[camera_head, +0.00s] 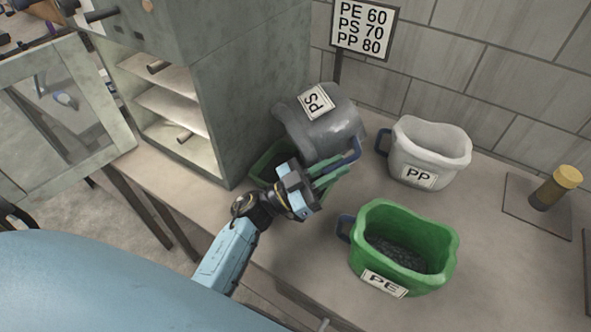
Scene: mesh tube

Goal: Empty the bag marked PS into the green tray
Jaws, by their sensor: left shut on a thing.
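The grey bag marked PS (325,130) is tipped far over, its label turned nearly upside down. Its mouth faces down and left, over the green tray (263,172), and is hidden from me. The tray sits on the table by the cabinet, partly covered by the bag and my left arm. I cannot see whether anything is falling into it. My right gripper is not in view.
A white bag marked PP (430,152) stands to the right. A green bag marked PE (405,245) with dark pellets stands in front. A sign (364,28) reads PE 60, PS 70, PP 80. A yellow-topped cylinder (556,187) is at far right. An open-doored cabinet (215,90) is left.

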